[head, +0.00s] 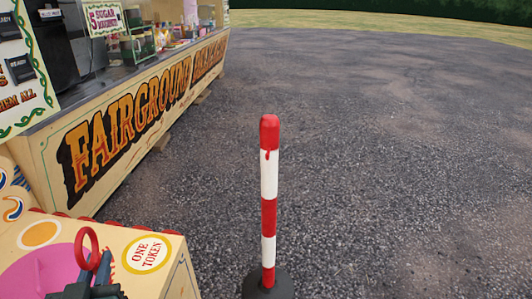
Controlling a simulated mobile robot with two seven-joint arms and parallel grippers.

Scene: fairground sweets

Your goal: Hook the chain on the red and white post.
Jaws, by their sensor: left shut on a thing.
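The ring looks like the end of the chain, but no chain links show. The gripper is well left of the post, in front of the yellow box. My right gripper is not in view.
A yellow box with a "One Token" sign (147,254) and a pink disc (40,275) fills the lower left. A long fairground stall counter (130,125) runs along the left. The gravel ground (390,160) around and right of the post is clear.

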